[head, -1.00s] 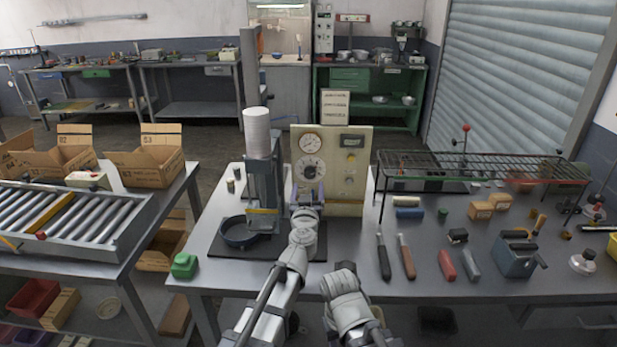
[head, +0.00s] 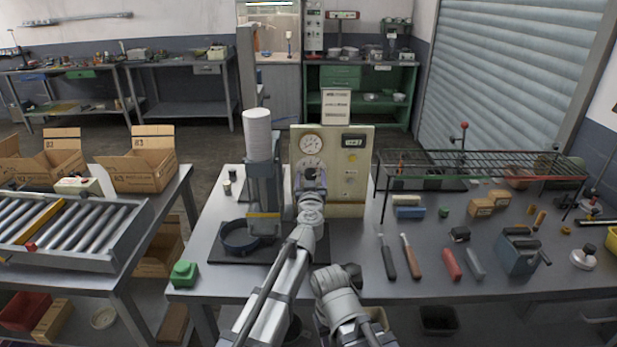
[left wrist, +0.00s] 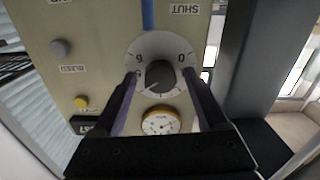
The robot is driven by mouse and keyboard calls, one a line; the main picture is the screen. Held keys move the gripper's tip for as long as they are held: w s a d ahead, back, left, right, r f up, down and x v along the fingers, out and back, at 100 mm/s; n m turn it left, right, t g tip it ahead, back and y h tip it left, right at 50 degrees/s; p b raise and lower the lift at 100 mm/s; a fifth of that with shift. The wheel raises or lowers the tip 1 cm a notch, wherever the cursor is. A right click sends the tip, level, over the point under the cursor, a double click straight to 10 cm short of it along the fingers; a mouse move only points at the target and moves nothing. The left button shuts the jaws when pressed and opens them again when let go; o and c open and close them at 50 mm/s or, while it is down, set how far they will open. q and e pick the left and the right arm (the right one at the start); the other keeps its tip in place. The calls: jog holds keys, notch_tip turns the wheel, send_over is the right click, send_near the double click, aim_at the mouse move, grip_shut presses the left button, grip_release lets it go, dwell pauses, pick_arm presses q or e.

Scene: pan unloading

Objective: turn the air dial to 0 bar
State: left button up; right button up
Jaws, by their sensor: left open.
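The air dial is a dark round knob (left wrist: 160,75) on a white scale plate with tick marks and digits, set in a cream control panel (head: 355,190). The left wrist view shows the panel upside down. My left gripper (left wrist: 160,76) is open, with one finger on each side of the knob. I cannot tell whether the fingers touch it. In the head view my left gripper (head: 309,180) is in front of the panel and hides much of the dial plate (head: 311,163). My right arm shows low in the head view, but its jaws do not.
A round gauge (head: 311,144) sits above the dial, with a small display (head: 354,141) to its right. A grey press column with a white cylinder (head: 257,134) stands just left of the panel. A wire rack (head: 480,163) and hand tools lie to the right.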

pick_arm(q)
grip_shut()
dwell(0.5)
jog(key=shift+n, duration=0.3)
